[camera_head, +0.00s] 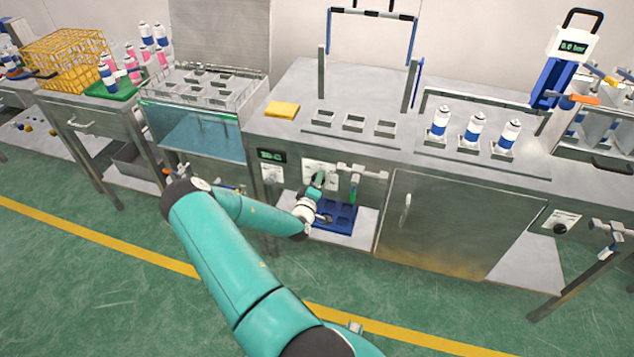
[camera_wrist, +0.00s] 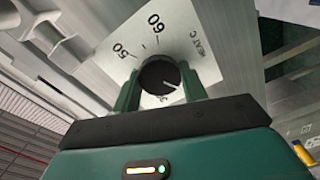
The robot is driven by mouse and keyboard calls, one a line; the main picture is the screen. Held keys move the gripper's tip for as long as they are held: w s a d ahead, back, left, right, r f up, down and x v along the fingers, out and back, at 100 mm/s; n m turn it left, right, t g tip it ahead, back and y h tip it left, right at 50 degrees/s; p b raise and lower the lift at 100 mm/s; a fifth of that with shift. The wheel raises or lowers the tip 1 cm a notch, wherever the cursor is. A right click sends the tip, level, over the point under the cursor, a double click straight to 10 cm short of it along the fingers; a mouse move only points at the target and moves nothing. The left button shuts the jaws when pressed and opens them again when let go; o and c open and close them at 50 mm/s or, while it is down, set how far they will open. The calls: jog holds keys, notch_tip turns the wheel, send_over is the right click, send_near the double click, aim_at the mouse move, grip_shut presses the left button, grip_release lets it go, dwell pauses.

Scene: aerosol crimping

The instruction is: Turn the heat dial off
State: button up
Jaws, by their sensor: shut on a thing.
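The heat dial (camera_wrist: 160,74) is a round black knob with a white pointer line on a white plate (camera_wrist: 205,45). The plate is marked 50, 60 and HEAT C, with another number partly hidden by the knob. The pointer is toward the lower right in the wrist view, near the partly hidden number. My gripper (camera_wrist: 160,85) has its two green fingers on either side of the knob and is shut on it. In the head view my gripper (camera_head: 317,186) reaches the front panel of the middle bench; the dial itself is hidden there.
A green digital display (camera_head: 271,156) is left of the gripper. A blue tray (camera_head: 335,217) sits on the shelf below. A valve handle (camera_head: 362,171) and a cabinet door (camera_head: 455,225) are to the right. Several cans (camera_head: 474,130) stand on the bench top.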

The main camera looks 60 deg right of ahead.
jog(key=o, duration=1)
jog(key=shift+c, duration=0.2)
jog(key=shift+a, duration=0.1)
jog(key=s+a, duration=0.2)
jog(key=a, duration=1.1)
jog(key=shift+s+a, duration=0.15)
jog(key=shift+a, duration=0.1)
